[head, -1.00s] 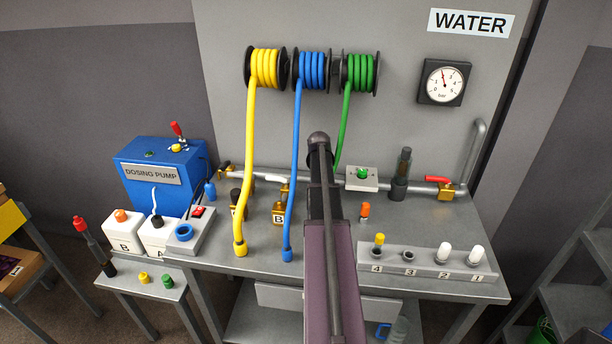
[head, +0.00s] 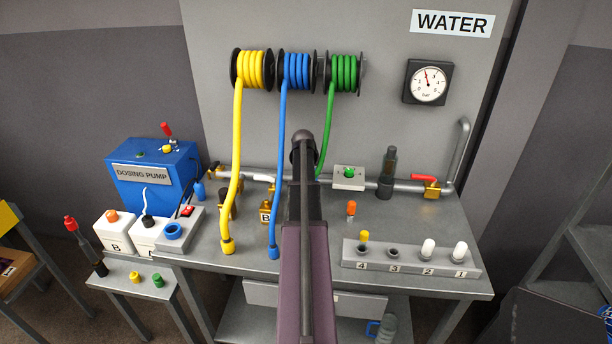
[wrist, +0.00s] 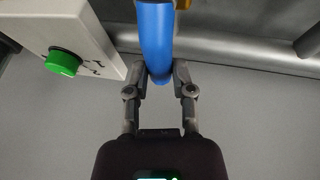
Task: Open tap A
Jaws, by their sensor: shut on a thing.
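In the wrist view my gripper (wrist: 160,76) is closed with a finger on each side of the rounded end of a blue lever-like handle (wrist: 155,35). A bit of brass shows at the handle's far end, near the grey pipe. No letter shows on it, so I cannot tell which tap it is. In the head view my arm hides the gripper and this handle. A brass tap tagged B (head: 266,212) stands left of my arm. Another brass fitting (head: 213,171) is farther left, on the pipe.
A white box with a green knob (head: 349,172) sits right of my arm; its knob shows in the wrist view (wrist: 63,62). A red-lever tap (head: 428,184) is farther right. Yellow (head: 233,150) and blue (head: 278,160) hoses hang left of my arm. A numbered rack (head: 400,267) stands front right.

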